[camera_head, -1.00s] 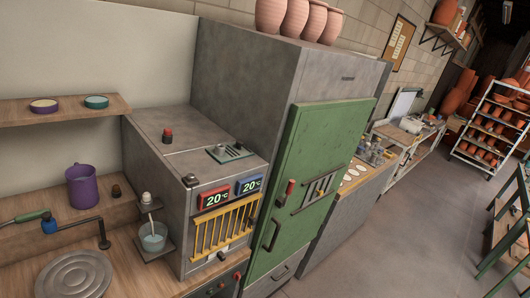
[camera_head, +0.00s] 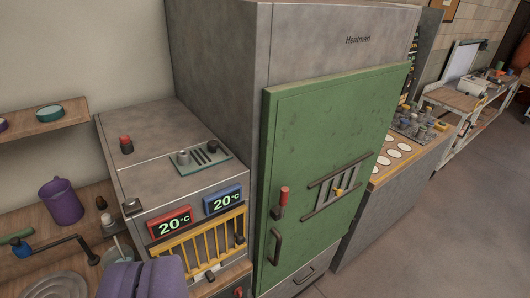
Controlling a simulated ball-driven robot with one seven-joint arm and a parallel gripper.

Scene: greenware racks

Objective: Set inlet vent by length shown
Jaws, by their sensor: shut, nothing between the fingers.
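The large grey cabinet (camera_head: 210,50) has a green door (camera_head: 310,130). The lower grey box (camera_head: 150,155) has a small green plate (camera_head: 212,164) with dark slots and a knob on top. I cannot tell which of these is the inlet vent, and I read no length marking. A purple rounded part (camera_head: 143,279) at the bottom edge looks like my arm. My gripper's fingers are not visible.
Red (camera_head: 169,222) and blue (camera_head: 222,199) displays read 20 °C above a yellow grille (camera_head: 205,245). The door has a red-topped lever (camera_head: 281,203) and dark handle (camera_head: 274,247). A purple jug (camera_head: 62,203) stands at left. Open floor (camera_head: 450,230) lies right.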

